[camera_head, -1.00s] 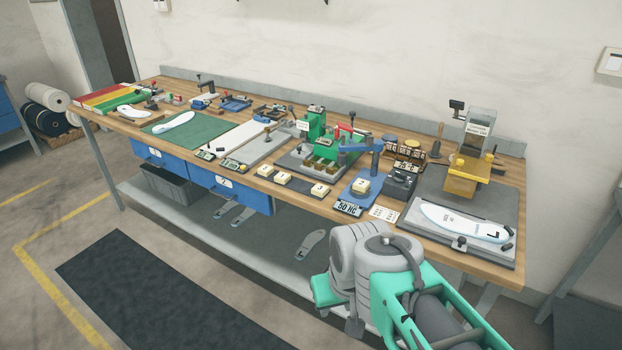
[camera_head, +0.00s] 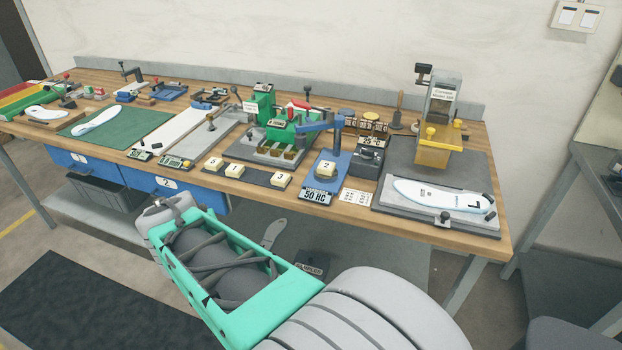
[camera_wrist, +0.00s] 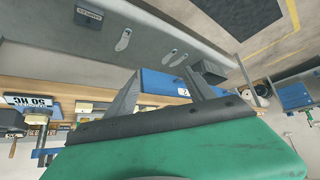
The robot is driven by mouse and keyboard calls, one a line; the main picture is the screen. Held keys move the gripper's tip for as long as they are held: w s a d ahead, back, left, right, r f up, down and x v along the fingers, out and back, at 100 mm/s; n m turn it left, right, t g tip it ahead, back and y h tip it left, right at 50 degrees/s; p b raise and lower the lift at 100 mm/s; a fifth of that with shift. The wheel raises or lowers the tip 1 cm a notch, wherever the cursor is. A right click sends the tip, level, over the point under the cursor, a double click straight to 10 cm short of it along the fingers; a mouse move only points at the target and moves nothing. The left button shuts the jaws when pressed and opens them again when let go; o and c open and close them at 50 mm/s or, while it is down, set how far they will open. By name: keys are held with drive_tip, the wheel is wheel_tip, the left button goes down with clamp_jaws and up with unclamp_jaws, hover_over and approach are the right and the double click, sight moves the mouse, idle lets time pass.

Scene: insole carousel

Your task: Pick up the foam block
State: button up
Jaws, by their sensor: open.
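Several cream foam blocks are on the bench. Three numbered ones, a left block (camera_head: 215,164), a middle block (camera_head: 234,170) and a right block (camera_head: 281,180), sit on a dark strip near the front edge. Another block (camera_head: 326,168), marked 2, rests on the blue stand with the "50 HC" display. Which block the task means cannot be told. My gripper (camera_wrist: 162,70) is open and empty in the wrist view, its two fingers spread apart, in front of the bench. In the head view my arm stretches in front of the bench, and the fingers cannot be made out.
The wooden bench (camera_head: 475,236) has blue drawers (camera_head: 165,187) below. A green clicker-like fixture (camera_head: 264,105) stands behind the blocks. A white insole (camera_head: 440,196) lies on a grey plate at right, before a yellow-based machine (camera_head: 438,145). A dark floor mat (camera_head: 70,305) lies at lower left.

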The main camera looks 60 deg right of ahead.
drive_tip(key=d+f+m+h+b, duration=0.1)
drive_tip(key=d, duration=0.3)
drive_tip(key=s+d+f+m+h, duration=0.1)
drive_tip(key=d, duration=0.4)
drive_tip(key=s+d+f+m+h+b, duration=0.1)
drive_tip(key=d, duration=0.3)
drive_tip(key=shift+s+d+f+m+h+b, duration=0.1)
drive_tip(key=shift+d+f+m+h+b, duration=0.1)
drive_tip(key=shift+m+h+b, duration=0.2)
drive_tip(key=s+d+h, duration=0.1)
drive_tip(key=d, duration=0.1)
drive_tip(key=s+d+m+h+b, duration=0.1)
drive_tip(key=d, duration=0.2)
drive_tip(key=s+d+m+g+h+b, duration=0.1)
drive_tip(key=s+d, duration=0.1)
drive_tip(key=d, duration=0.1)
drive_tip(key=shift+d+r, duration=0.2)
drive_tip(key=shift+d, duration=0.05)
drive_tip(key=m+g+h+b, duration=0.2)
drive_tip(key=m+g+h, duration=0.1)
drive_tip(key=h, duration=0.1)
approach(326, 166)
drive_tip(key=x, duration=0.3)
drive_tip(key=shift+s+d+f, duration=0.1)
drive_tip(key=shift+s+f, duration=0.05)
drive_tip(key=shift+f, duration=0.1)
drive_tip(key=x, duration=0.7)
drive_tip(key=shift+d+r, duration=0.1)
drive_tip(key=shift+d, duration=0.05)
drive_tip(key=shift+c, duration=0.3)
